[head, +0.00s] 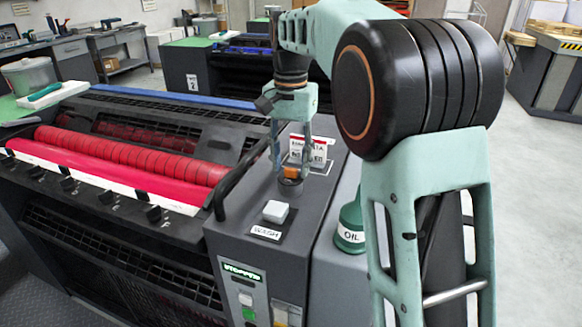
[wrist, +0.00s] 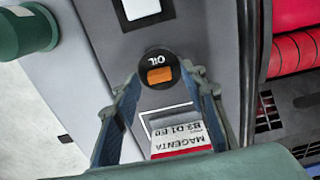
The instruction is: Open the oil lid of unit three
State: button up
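The oil lid is a round black cap marked OIL with an orange tab. It sits on the grey top of the magenta unit in the head view (head: 290,182) and the wrist view (wrist: 160,60). My gripper (head: 291,173) points down over the lid, its fingers apart. In the wrist view my gripper (wrist: 161,78) is open, one fingertip on each side of the orange tab, with nothing held. The lid appears closed. I cannot tell whether the fingers touch it.
A white WASH button (head: 276,211) is in front of the lid. A black handrail (head: 240,172) and red rollers (head: 130,160) are on the left. A green OIL bottle (head: 350,228) stands to the right. A unit marked 2 (head: 192,82) is behind.

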jog(key=shift+f, duration=0.4)
jog(key=shift+c, duration=0.6)
grip_shut()
